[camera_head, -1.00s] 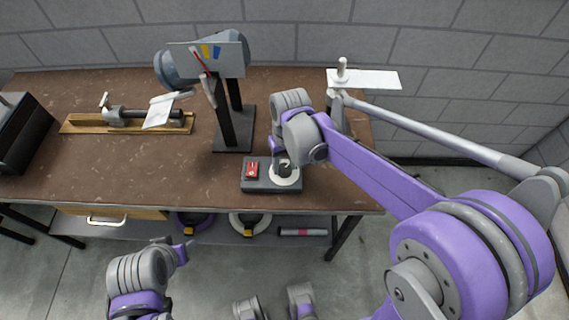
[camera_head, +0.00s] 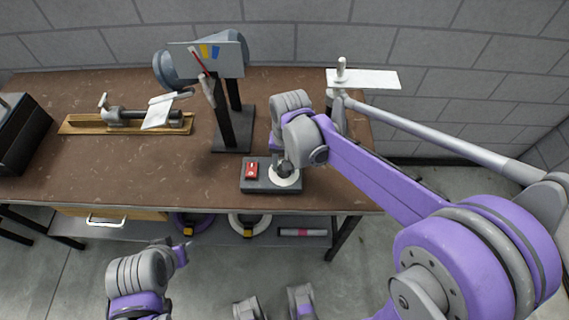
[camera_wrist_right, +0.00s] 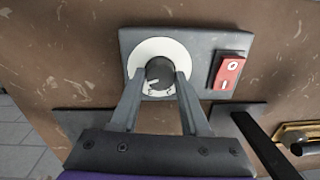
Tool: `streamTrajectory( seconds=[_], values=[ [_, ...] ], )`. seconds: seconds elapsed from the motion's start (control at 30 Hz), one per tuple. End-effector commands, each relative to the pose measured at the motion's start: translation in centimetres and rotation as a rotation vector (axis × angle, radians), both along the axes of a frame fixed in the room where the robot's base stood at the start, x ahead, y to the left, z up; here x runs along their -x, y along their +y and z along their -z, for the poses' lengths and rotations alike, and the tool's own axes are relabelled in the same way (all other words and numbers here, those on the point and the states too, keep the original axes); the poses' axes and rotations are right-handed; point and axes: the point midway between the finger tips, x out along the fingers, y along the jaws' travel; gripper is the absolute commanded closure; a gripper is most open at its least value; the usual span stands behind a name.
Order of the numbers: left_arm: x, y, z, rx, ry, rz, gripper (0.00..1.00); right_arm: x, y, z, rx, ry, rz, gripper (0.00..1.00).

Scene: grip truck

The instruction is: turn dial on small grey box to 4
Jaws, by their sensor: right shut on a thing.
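The small grey box (camera_head: 258,184) sits on the brown table near its front edge. It carries a red switch (camera_head: 251,171) and a white dial plate (camera_head: 287,182) with a dark round knob; the numbers are too small to read. In the right wrist view the knob (camera_wrist_right: 159,72) stands between the two fingers of my right gripper (camera_wrist_right: 160,84), which is shut on it. The red switch also shows there (camera_wrist_right: 229,71). In the head view my right gripper (camera_head: 283,165) comes down onto the dial. My left gripper (camera_head: 183,250) is low in front of the table, its fingers unclear.
A black stand (camera_head: 232,130) with a tilted panel stands behind the box. A wooden board (camera_head: 85,124) with a clamp-like tool lies at left. A black box (camera_head: 18,135) is at the far left. The table front right of the box is clear.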

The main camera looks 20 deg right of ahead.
Motion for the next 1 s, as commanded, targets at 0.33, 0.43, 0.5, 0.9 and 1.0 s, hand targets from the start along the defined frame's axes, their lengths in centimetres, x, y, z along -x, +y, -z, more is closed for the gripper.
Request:
streamTrajectory(
  seconds=[0.33,0.43,0.5,0.9,1.0],
  values=[
    [0.0,0.0,0.0,0.000,0.000,0.000,0.50,-0.1,0.0,0.0,-0.001,-0.001,0.000,0.36],
    [0.0,0.0,0.0,0.000,0.000,0.000,0.50,0.0,0.0,0.0,0.000,-0.001,0.000,0.24],
    [0.0,0.0,0.0,0.000,0.000,0.000,0.50,0.0,0.0,0.0,0.000,-0.001,0.000,0.24],
    [-0.1,0.0,-0.3,0.000,-0.001,0.000,0.50,0.0,-0.1,-2.5,0.000,-0.001,-0.001,0.24],
    [-0.1,0.0,-0.6,0.000,-0.002,0.000,0.50,0.1,-0.2,-4.6,0.000,-0.001,-0.001,0.24]
  ],
)
